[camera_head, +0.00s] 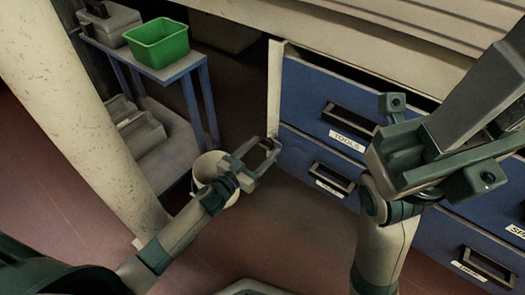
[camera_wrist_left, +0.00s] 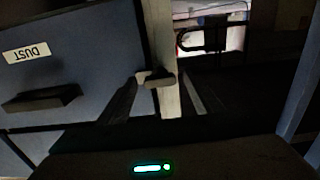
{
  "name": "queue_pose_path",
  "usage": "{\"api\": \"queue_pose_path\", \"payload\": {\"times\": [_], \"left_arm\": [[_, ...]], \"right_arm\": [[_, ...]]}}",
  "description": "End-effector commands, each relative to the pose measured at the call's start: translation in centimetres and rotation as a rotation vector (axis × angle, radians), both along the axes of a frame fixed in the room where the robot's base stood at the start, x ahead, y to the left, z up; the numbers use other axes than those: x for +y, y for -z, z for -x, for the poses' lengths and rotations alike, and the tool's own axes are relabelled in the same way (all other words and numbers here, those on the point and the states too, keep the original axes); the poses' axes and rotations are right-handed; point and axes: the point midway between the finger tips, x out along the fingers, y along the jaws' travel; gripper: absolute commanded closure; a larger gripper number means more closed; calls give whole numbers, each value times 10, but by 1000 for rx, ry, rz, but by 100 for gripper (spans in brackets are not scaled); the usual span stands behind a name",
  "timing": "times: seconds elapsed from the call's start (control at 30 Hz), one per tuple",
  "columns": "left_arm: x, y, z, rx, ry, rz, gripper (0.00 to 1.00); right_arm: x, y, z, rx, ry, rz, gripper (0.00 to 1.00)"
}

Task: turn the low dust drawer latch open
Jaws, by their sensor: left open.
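The dust drawer (camera_wrist_left: 75,65) fills the left of the left wrist view, with a DUST label and a dark handle. A small pale latch (camera_wrist_left: 160,79) lies sideways across the cream post beside the drawer's edge. In the head view the lower blue drawer (camera_head: 295,150) is partly behind my left gripper (camera_head: 268,150), and I cannot make out the latch. My left gripper is open and empty, close to the cream post's foot. My right gripper (camera_head: 435,150) looms large at the right; its jaws cannot be judged.
A blue trolley (camera_head: 190,62) with a green bin (camera_head: 157,42) stands at the upper left. A white bucket (camera_head: 207,168) is partly behind my left wrist. A thick pale column (camera_head: 85,110) rises at the left. Open floor (camera_head: 290,235) lies before the drawers.

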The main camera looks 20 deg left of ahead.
Motion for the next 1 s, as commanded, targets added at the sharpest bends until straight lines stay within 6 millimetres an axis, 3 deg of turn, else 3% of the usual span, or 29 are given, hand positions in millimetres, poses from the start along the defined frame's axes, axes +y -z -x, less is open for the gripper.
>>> {"api": "queue_pose_path", "payload": {"times": [0.37,0.53,1.0], "left_arm": [[-1,0,-3,0,0,-1,41],[-1,0,-3,0,0,-1,81],[-1,-2,-3,-20,0,-55,82]], "right_arm": [[0,0,1,-7,-2,-2,69],[0,0,1,-7,-2,-2,69],[0,-3,-1,4,2,0,69]]}}
